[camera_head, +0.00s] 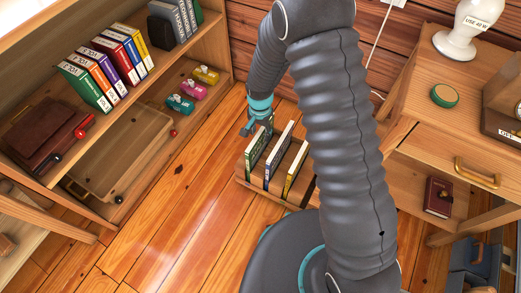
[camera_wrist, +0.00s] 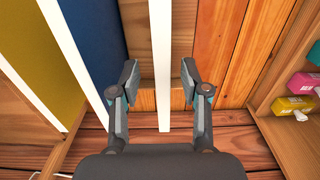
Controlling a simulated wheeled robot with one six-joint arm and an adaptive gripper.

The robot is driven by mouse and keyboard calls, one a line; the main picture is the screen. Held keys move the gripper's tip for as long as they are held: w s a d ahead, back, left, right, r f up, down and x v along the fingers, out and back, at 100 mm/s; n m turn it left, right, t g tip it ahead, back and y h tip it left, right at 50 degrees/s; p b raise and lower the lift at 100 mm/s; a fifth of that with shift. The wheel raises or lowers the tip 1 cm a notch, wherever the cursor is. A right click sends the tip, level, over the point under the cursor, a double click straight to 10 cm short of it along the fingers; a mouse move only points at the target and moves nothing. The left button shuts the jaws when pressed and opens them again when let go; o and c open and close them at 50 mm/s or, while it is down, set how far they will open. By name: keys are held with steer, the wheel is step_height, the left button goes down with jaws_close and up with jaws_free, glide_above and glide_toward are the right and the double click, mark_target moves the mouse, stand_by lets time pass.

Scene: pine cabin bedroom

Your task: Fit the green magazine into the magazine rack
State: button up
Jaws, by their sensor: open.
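The magazine rack (camera_head: 262,190) is a low wooden holder on the floor in the head view. The green magazine (camera_head: 257,150) stands upright in its leftmost place, white edges showing. My gripper (camera_head: 258,126) is at its top, far end. In the wrist view, the open fingers of my gripper (camera_wrist: 158,80) are on either side of a white edge, which appears to be the green magazine (camera_wrist: 160,50); gaps show on both sides. Its lower end is hidden from that view.
A blue magazine (camera_head: 277,158) and a yellow one (camera_head: 296,170) stand beside it in the rack. A shelf with colored binders (camera_head: 105,75) and tissue boxes (camera_head: 193,87) is at left. A wooden nightstand (camera_head: 430,140) is at right. Floor in front of the rack is clear.

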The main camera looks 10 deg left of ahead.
mark_target(260, 140)
steer(key=shift+w+f, duration=0.15)
steer(key=shift+f, duration=1.45)
steer(key=shift+w+f, duration=0.15)
steer(key=shift+f, duration=1.45)
jaws_close()
